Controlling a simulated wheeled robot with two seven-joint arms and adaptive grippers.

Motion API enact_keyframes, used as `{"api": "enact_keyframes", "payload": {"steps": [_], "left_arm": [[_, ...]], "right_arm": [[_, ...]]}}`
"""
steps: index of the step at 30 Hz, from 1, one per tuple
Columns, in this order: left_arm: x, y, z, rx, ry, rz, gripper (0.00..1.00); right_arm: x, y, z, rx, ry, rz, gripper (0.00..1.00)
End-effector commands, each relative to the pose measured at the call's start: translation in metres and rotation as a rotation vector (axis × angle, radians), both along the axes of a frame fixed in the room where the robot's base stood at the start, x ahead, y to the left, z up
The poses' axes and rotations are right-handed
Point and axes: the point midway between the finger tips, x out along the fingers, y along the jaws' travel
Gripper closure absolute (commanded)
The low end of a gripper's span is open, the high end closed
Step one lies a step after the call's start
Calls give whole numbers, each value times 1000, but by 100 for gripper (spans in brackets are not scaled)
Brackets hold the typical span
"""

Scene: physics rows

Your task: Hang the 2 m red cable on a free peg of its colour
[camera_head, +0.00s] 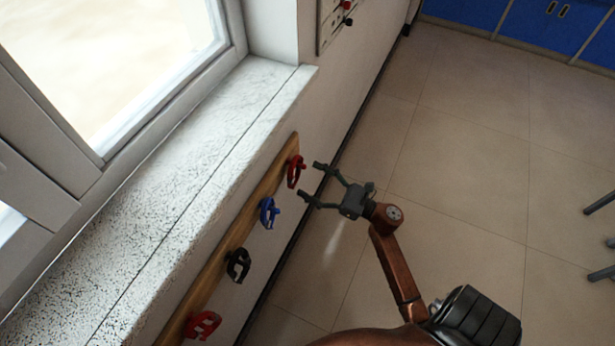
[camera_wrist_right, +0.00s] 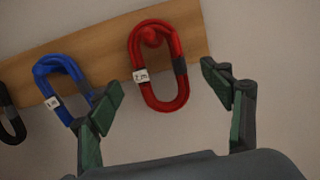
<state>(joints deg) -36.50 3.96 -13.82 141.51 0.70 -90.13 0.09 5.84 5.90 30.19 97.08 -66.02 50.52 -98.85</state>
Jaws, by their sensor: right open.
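A red cable coil (camera_head: 294,172) hangs at the far end of the wooden peg board. In the right wrist view this red coil (camera_wrist_right: 179,84) hangs upright around a red peg (camera_wrist_right: 152,37), and its white label seems to read 2 m. A second red coil (camera_head: 204,325) hangs at the near end of the board; its label cannot be read. My right gripper (camera_head: 310,180) is open and empty, just off the wall in front of the far red coil. In the wrist view its fingers (camera_wrist_right: 163,85) stand apart on either side of that coil, with no contact visible. My left gripper is not in view.
A blue coil (camera_head: 269,212) and a black coil (camera_head: 238,265) hang between the red ones on the wooden board (camera_head: 259,202). A speckled window sill (camera_head: 165,200) juts out above the board. The tiled floor (camera_head: 460,180) to the right is open.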

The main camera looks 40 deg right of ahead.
Motion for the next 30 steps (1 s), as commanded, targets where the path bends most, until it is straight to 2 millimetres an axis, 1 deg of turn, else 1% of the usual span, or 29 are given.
{"api": "enact_keyframes", "payload": {"steps": [1,9,12,15,18,21,27,30], "left_arm": [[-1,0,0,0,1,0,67],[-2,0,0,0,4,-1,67],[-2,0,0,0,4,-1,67],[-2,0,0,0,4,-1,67],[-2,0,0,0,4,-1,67],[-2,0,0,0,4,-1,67],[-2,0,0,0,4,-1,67],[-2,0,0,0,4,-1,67]], "right_arm": [[-10,-4,-3,-1,3,-1,27],[-61,-25,-13,-1,3,-1,27],[-75,-31,-15,-1,2,0,27],[-85,-36,-17,0,0,-1,27],[-91,-38,-18,-1,0,0,27],[-93,-39,-18,-1,-1,1,27],[-93,-39,-18,6,0,-3,27],[-91,-44,-15,64,20,-34,27]]}}
